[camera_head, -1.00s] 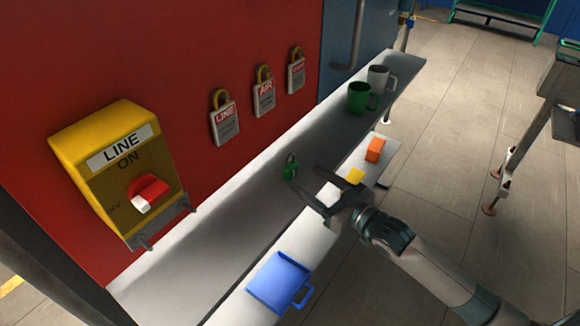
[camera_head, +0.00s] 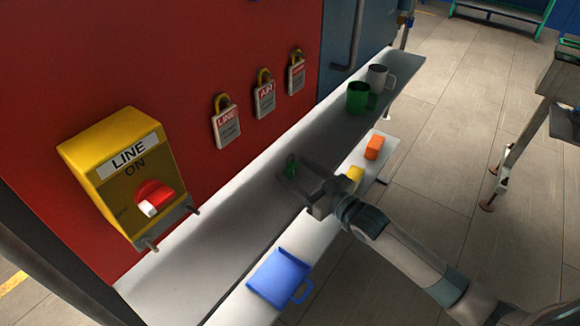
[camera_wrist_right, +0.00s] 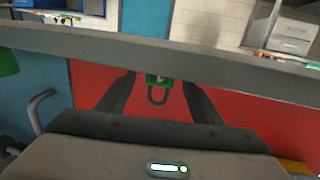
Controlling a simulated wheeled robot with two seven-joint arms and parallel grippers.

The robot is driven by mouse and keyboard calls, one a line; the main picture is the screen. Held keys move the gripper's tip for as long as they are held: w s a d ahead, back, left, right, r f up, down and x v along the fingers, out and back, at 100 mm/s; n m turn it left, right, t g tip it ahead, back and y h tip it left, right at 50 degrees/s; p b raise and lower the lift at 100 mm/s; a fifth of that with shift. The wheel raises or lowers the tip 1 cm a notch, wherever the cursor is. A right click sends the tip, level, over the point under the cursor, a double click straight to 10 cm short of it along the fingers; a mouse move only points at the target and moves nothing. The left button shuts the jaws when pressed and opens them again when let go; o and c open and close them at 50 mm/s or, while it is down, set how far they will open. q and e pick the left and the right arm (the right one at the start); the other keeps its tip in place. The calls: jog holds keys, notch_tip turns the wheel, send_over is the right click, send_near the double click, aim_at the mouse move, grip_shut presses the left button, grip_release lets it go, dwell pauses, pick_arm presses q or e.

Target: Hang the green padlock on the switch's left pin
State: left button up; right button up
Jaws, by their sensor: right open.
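The green padlock (camera_head: 290,162) stands on the grey shelf, partly hidden by my right gripper (camera_head: 292,175). My right gripper is open and its fingers reach toward the padlock. In the right wrist view the green padlock (camera_wrist_right: 158,81) shows between the two finger tips of the right gripper (camera_wrist_right: 158,88), with a gap on each side. The yellow switch (camera_head: 112,195), marked LINE and ON, is on the red wall at the left. Below its red knob (camera_head: 153,195) stick out the left pin (camera_head: 150,244) and the right pin (camera_head: 193,209); both are bare.
Several tagged padlocks (camera_head: 226,127) hang on the red wall. A green mug (camera_head: 358,98) and a grey mug (camera_head: 378,77) stand farther along the shelf (camera_head: 190,245). A blue mug-like item (camera_head: 277,277), a yellow block (camera_head: 355,173) and an orange block (camera_head: 374,147) lie on the lower ledge.

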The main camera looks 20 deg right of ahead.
jog(key=shift+c, duration=0.5)
jog(key=c, duration=1.2)
jog(key=shift+r, duration=0.5)
notch_tip(320, 180, up, 3)
jog(key=shift+s+d+r+b, duration=0.1)
jog(key=shift+s+d+b, duration=0.05)
jog(key=shift+b, duration=0.75)
jog(key=s+d+r+b, duration=0.3)
jog(key=s+d+r, duration=0.3)
jog(key=s+d, duration=0.1)
jog(key=shift+s+d+r, duration=0.3)
jog(key=shift+d+r, duration=0.1)
jog(key=shift+d, duration=0.3)
